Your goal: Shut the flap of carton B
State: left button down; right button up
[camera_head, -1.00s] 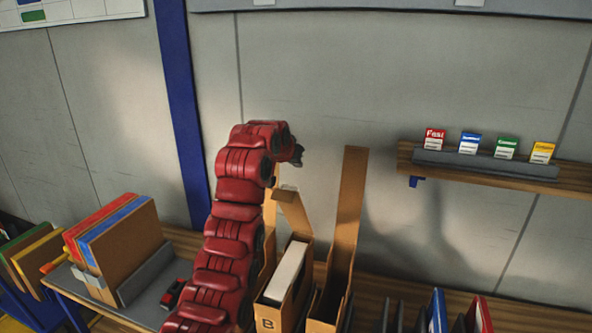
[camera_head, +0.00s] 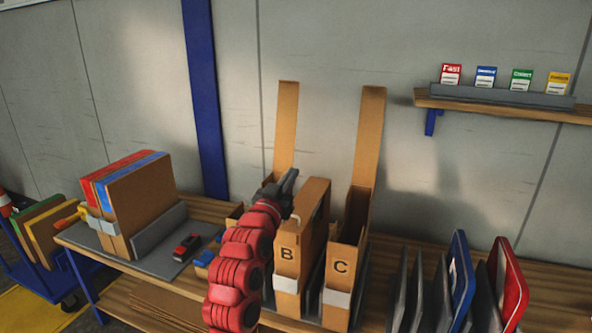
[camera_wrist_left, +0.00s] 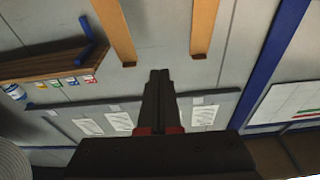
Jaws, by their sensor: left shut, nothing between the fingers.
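Carton B (camera_head: 287,255) stands upright on the bench, marked with a letter B. Its brown top (camera_head: 313,194) looks covered, with the flap lying down over it and no white contents showing. My left gripper (camera_head: 291,178) is shut and empty, close to the upper left back of carton B; I cannot tell whether it touches it. In the left wrist view the shut fingers (camera_wrist_left: 158,85) point at the wall with nothing between them. My right gripper is not in view.
Carton C (camera_head: 341,267) stands right of B with its flap (camera_head: 367,135) upright. Another upright flap (camera_head: 287,120) rises left of B, behind my gripper. Dark dividers with blue (camera_head: 461,275) and red (camera_head: 507,285) panels stand right. A wall shelf (camera_head: 500,104) holds small cards.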

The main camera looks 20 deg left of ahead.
aim_at(286, 230)
pick_arm(q)
jog(key=s+f+t+b, duration=0.1)
jog(key=f+b, duration=0.2)
jog(key=s+f+t+b, duration=0.1)
jog(key=f+b, duration=0.2)
jog(key=f+t+b, duration=0.1)
jog(key=f+b, duration=0.3)
jog(key=shift+s+t, duration=0.3)
jog(key=shift+s, duration=0.1)
jog(key=shift+s+f+t+b, duration=0.1)
jog(key=shift+f+t+b, duration=0.2)
jog(key=shift+f+b, duration=0.35)
jog(key=shift+r, duration=0.1)
jog(key=shift+r, duration=0.15)
